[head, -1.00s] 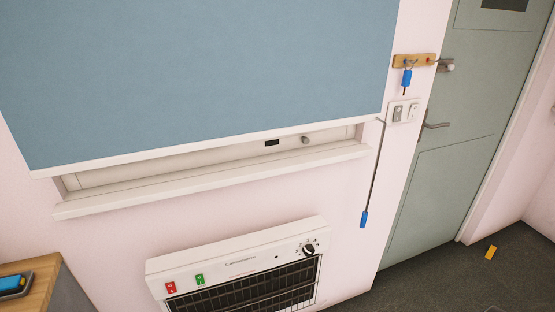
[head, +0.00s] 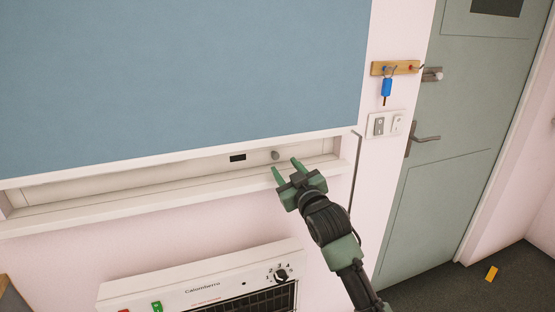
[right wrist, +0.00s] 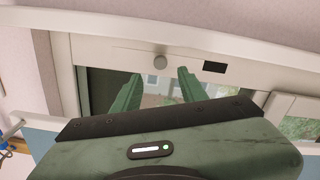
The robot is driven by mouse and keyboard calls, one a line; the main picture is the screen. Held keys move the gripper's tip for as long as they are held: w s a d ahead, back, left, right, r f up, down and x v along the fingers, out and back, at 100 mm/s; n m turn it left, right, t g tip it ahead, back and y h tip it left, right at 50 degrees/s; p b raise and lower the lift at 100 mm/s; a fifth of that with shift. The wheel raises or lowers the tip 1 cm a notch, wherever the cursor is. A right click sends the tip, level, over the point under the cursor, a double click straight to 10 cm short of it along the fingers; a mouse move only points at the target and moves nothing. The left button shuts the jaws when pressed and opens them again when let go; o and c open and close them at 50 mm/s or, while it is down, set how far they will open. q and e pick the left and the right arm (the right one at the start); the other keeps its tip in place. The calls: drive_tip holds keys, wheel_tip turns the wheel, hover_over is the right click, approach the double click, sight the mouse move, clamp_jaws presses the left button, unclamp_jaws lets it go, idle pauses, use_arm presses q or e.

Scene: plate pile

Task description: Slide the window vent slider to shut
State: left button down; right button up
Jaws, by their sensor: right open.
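The vent slider is a light strip along the window frame, with a small round grey knob (head: 276,155). A dark slot (head: 237,158) shows left of the knob. In the right wrist view the knob (right wrist: 160,62) and dark slot (right wrist: 214,67) also show, with the slot to the right. My right gripper (head: 285,168) is open and empty, its green fingers pointing at the frame just below the knob. In the right wrist view the knob appears between and beyond the two fingertips (right wrist: 158,75), seemingly untouched. My left gripper is out of view.
A blue blind (head: 180,70) hangs over most of the window, its lower edge just above the slider. The white sill (head: 130,212) runs below. A heater (head: 200,285) is under it. Switches (head: 385,124), a key rack (head: 395,68) and a door (head: 450,130) are at right.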

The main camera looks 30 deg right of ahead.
sight(276, 157)
drive_tip(key=p+x, duration=0.1)
drive_tip(key=x, duration=0.6)
clamp_jaws()
drive_tip(key=shift+f, duration=0.1)
drive_tip(key=shift+a, duration=0.1)
idle(1.1)
